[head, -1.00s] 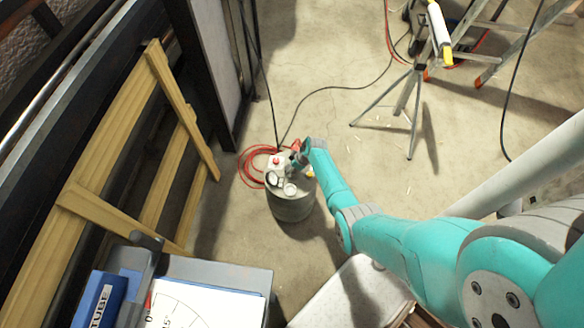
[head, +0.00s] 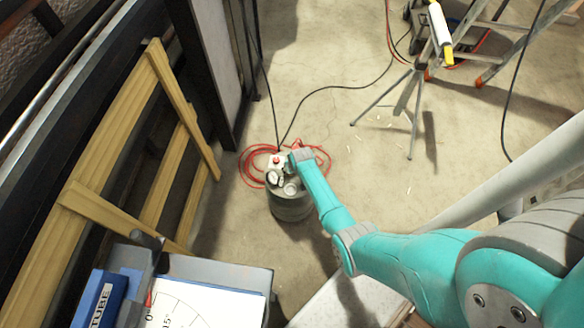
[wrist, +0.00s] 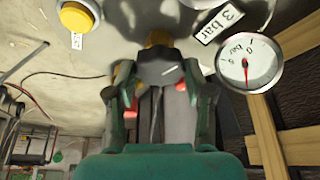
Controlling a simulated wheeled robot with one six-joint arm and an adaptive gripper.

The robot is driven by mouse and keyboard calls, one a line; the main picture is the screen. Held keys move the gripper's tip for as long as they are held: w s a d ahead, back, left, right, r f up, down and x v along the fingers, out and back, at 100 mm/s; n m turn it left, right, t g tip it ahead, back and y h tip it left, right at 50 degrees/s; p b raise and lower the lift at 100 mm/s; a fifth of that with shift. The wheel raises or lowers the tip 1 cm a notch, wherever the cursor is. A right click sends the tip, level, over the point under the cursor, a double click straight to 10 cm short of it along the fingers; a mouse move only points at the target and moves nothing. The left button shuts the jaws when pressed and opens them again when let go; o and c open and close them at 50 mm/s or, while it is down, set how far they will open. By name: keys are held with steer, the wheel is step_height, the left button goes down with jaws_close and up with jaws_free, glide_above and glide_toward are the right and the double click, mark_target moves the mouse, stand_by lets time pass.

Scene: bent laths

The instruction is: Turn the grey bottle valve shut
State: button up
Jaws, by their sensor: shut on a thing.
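The grey bottle valve (wrist: 160,72) shows in the wrist view between the green fingers of my gripper (wrist: 160,90). The fingers are shut on it from both sides, and they hide part of it. A yellow piece (wrist: 158,38) shows just beyond the valve. In the head view my gripper (head: 292,168) is over the top of a grey-green drum-like container (head: 292,208); my wrist hides the valve there. A round white gauge (wrist: 248,62) with a red needle and a "3 bar" label (wrist: 219,22) sit to the right of the valve in the wrist view.
A yellow button (wrist: 78,15) lies left of the valve. Red hose (head: 250,166) coils on the floor behind the container. Wooden laths (head: 110,135) lean at left. A tripod (head: 405,95) stands at the back right. Open floor lies right of the container.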

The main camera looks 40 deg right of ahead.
steer(key=m, duration=0.2)
steer(key=m+h, duration=0.1)
steer(key=shift+w+a+m+g, duration=0.1)
steer(key=shift+a+m+g, duration=0.05)
steer(key=shift+m+g, duration=0.2)
steer(key=m+g+h, duration=0.1)
steer(key=m, duration=0.2)
steer(key=shift+w+m, duration=0.1)
steer(key=shift+m, duration=0.25)
steer(key=m+g, duration=0.1)
steer(key=m, duration=0.1)
steer(key=m+h, duration=0.1)
steer(key=m, duration=0.1)
steer(key=shift+w+a+g, duration=0.1)
steer(key=shift+w+g, duration=0.05)
steer(key=shift+g, duration=0.2)
steer(key=shift+m+g, duration=0.7)
steer(key=shift+m, duration=1.2)
steer(key=o, duration=1.2)
steer(key=shift+c, duration=0.2)
steer(key=v, duration=1.2)
